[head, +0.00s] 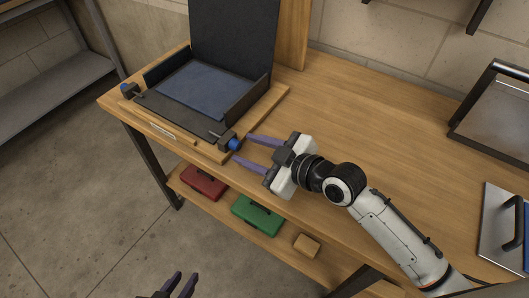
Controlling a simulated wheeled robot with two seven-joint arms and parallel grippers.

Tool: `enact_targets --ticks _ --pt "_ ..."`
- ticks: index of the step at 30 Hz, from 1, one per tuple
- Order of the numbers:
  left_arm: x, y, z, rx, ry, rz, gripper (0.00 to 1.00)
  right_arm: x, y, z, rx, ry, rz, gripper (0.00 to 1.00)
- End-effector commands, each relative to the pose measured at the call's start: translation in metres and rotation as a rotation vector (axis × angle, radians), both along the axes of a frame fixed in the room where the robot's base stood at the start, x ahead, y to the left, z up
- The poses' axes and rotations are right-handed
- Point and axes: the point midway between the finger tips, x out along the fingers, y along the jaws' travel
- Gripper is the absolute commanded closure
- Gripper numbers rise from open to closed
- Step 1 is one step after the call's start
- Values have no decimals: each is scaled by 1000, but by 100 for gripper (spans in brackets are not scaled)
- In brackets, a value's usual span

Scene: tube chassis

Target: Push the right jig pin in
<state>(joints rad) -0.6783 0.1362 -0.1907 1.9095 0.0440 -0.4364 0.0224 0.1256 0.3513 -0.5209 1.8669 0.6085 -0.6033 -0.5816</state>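The jig (165,112) is a dark tray with a blue panel (203,88) in it and a raised black back, on a wooden board at the bench's left end. The right jig pin (234,144) has a blue knob and sticks out of a black block at the jig's right front corner. The left jig pin (125,88) has a similar blue knob at the left corner. My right gripper (241,149) is open, its purple fingers spread just right of the right pin's knob; I cannot tell whether they touch it. My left gripper (183,286) is low at the bottom edge, open and empty, away from the bench.
The wooden bench (370,110) is clear in the middle. A metal-framed tray (495,110) and a plate with a black handle (502,225) are at the right. A red case (203,183), a green case (257,214) and a wooden block (306,246) lie on the lower shelf.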

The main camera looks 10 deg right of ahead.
Motion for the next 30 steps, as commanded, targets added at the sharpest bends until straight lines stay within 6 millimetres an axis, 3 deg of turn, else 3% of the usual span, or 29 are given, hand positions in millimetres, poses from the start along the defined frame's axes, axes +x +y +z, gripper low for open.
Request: enact_targets --ticks 6,12,30 --pt "-1 0 0 -1 1 -1 74 -32 -29 16 -4 -1 0 60" --pt "-3 0 -2 0 6 0 74 -51 -46 26 -2 -1 0 60" --pt "-5 0 -3 0 10 0 74 -56 -51 31 1 -2 0 60"
